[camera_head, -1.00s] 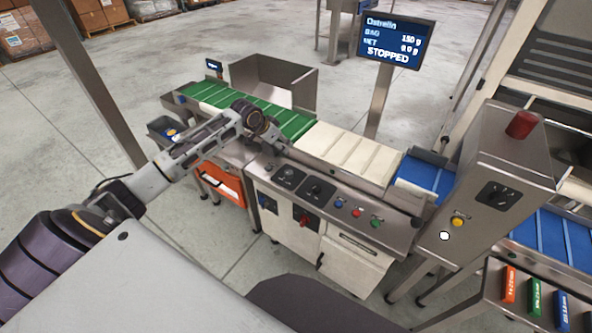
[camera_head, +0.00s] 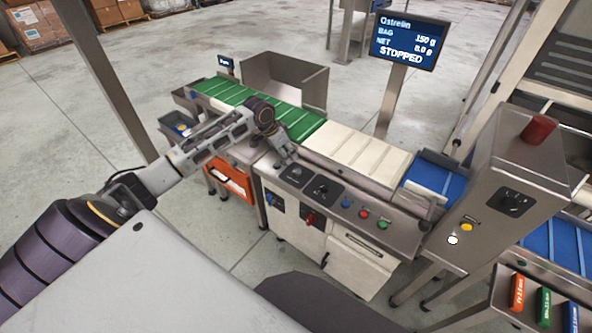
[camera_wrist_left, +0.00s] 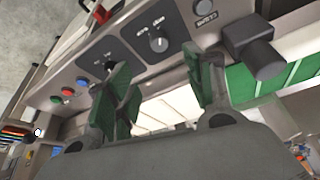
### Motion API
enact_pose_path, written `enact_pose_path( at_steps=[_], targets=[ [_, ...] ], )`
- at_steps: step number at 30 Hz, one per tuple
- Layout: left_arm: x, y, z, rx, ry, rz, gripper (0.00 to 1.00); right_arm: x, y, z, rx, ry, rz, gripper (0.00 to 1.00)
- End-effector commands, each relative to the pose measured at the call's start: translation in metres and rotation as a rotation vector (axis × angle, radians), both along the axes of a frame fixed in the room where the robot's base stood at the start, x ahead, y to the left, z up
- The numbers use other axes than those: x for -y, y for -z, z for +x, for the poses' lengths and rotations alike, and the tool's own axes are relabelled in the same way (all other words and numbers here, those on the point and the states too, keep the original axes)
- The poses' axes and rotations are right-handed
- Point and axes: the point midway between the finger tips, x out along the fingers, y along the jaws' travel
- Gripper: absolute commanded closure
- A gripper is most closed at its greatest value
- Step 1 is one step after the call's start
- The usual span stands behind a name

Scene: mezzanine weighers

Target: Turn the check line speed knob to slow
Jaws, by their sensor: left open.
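The control panel (camera_head: 340,213) carries two dark knobs on black plates. The left knob (camera_head: 294,172) shows in the wrist view as a round dial with a pale pointer (camera_wrist_left: 158,42). The second knob (camera_head: 321,189) is partly behind a finger in the wrist view (camera_wrist_left: 110,66). The labels are too small to read, so I cannot tell which knob sets the check line speed. My left gripper (camera_head: 288,154) is open and empty, close above the panel's left end. Its green-padded fingers (camera_wrist_left: 160,82) stand apart, with the left knob beyond the gap. My right gripper is not in view.
Blue, red and green buttons (camera_head: 363,214) sit right of the knobs. The green belt (camera_head: 290,118) and cream belt (camera_head: 365,150) run behind the panel. A steel cabinet (camera_head: 490,225) with another dark knob (camera_head: 514,201) stands at right. The display (camera_head: 410,42) reads STOPPED.

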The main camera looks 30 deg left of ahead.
Motion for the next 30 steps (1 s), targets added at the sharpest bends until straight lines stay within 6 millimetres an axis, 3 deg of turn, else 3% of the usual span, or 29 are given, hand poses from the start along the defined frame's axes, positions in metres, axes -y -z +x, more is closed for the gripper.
enact_pose_path(
  at_steps=[8, 18, 30],
  targets=[
    [0.003, 0.021, 0.008, -0.002, -0.001, -0.002, 0.47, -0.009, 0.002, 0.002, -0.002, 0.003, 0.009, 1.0],
    [0.009, 0.062, 0.024, -0.001, -0.001, -0.002, 0.47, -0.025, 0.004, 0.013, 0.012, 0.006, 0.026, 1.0],
    [0.015, 0.106, 0.041, 0.001, -0.001, -0.002, 0.47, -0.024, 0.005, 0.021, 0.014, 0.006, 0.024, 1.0]
  ],
)
